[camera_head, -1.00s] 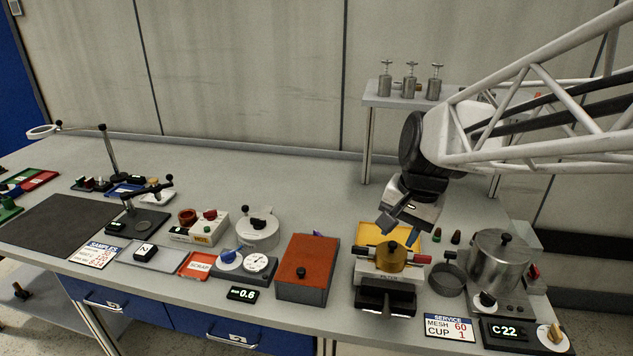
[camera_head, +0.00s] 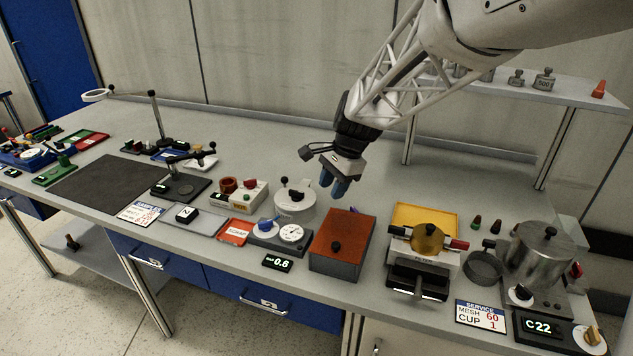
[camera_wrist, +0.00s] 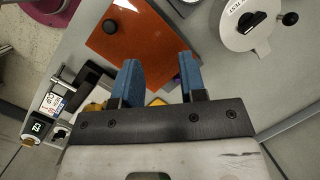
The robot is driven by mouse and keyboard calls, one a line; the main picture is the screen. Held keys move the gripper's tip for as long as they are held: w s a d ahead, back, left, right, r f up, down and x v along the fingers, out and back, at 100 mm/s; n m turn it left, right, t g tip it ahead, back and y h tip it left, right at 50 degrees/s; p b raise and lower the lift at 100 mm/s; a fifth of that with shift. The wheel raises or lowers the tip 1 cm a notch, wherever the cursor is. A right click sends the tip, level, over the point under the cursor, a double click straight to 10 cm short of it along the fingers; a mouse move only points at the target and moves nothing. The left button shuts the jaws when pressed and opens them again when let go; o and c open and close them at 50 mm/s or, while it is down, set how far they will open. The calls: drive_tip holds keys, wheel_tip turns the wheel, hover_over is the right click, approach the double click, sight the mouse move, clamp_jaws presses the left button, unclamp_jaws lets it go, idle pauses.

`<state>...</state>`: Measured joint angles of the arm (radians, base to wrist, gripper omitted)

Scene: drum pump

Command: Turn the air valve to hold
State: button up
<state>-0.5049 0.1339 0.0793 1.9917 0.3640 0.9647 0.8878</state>
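The likely air valve is a blue knob (camera_head: 265,224) on a white dial, on a dark base left of centre in the head view. A round white gauge (camera_head: 291,233) sits right beside it, and a small display (camera_head: 278,263) in front reads 0.6. My gripper (camera_head: 333,188) is in the air behind the orange-topped box, right of and behind the blue knob, touching nothing. In the wrist view my gripper (camera_wrist: 160,80) has its two blue fingers apart with nothing held between them. I cannot make out the blue knob in the wrist view.
The orange-topped box (camera_head: 341,240) with a black knob stands right of the gauge. A yellow-brass filter unit (camera_head: 428,238) and a steel pot (camera_head: 542,250) are farther right.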

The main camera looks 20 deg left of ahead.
drive_tip(key=m+g, duration=0.2)
approach(266, 221)
drive_tip(key=f, duration=0.1)
drive_tip(key=shift+s+a+f, duration=0.1)
drive_tip(key=shift+s+a, duration=0.05)
drive_tip(key=shift+s, duration=0.35)
drive_tip(key=shift+f, duration=0.15)
drive_tip(key=shift+x, duration=3.8)
drive_tip(key=shift+w+a, duration=0.1)
clamp_jaws()
